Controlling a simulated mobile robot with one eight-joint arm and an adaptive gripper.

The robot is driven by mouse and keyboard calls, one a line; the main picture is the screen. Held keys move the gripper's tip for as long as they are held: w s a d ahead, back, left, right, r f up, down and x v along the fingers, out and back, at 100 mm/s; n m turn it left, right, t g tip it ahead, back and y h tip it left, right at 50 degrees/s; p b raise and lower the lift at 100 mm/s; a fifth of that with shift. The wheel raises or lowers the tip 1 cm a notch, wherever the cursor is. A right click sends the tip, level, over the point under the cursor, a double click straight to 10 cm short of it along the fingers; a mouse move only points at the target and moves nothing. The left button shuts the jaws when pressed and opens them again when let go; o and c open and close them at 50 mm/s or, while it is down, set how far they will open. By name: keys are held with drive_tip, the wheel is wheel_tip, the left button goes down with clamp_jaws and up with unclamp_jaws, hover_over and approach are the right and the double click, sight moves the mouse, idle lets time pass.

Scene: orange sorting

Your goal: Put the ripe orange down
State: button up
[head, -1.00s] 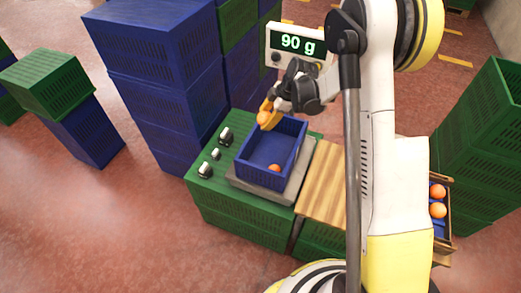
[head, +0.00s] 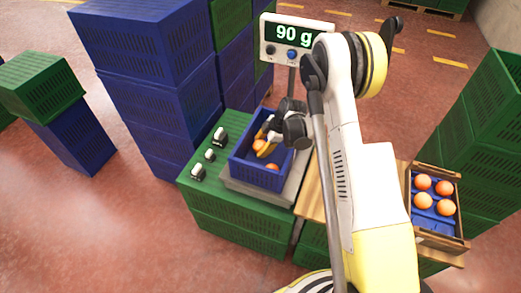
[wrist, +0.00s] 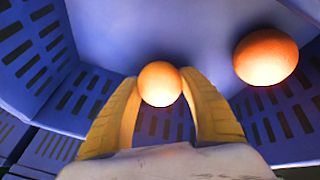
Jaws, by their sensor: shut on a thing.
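My gripper (head: 264,145) is down inside the blue crate (head: 247,172) on the scale. Its yellow fingers are shut on an orange (head: 259,145). The wrist view shows this held orange (wrist: 160,84) between both fingertips, above or near the crate floor; I cannot tell whether it touches. A second orange (head: 272,167) lies loose on the crate floor, and it also shows to the right in the wrist view (wrist: 266,57). The scale display (head: 293,35) reads 90 g. I cannot judge ripeness beyond the orange colour.
The scale platform (head: 236,190) stands on green crates (head: 235,222), beside several small white-and-black items (head: 210,155). A wooden tray (head: 450,238) with several oranges is at the right. Stacked blue crates (head: 150,85) stand close behind and left. My arm covers part of the wooden board (head: 311,200).

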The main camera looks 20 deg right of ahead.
drive_tip(key=shift+f, duration=0.25)
drive_tip(key=o, duration=1.4)
drive_tip(key=s+d+r+m+t+h+p, duration=0.1)
drive_tip(key=s+r+m+p, duration=0.3)
drive_tip(key=r, duration=1)
drive_tip(key=s+d+r+m+h+p, duration=0.15)
drive_tip(key=s+r, duration=0.35)
drive_tip(key=r, duration=0.9)
drive_tip(key=shift+s+a+r+m+t+h, duration=0.4)
drive_tip(key=shift+s+r+m, duration=1.4)
drive_tip(key=shift+s, duration=1.8)
drive_tip(key=shift+s+a+r+m+t+h, duration=0.15)
drive_tip(key=shift+s+r+m+t, duration=0.45)
drive_tip(key=shift+s+r+m, duration=2.1)
drive_tip(key=shift+s+a+r+m+t+h, duration=0.25)
drive_tip(key=shift+s+r+m+t, duration=0.6)
drive_tip(key=shift+s, duration=3.65)
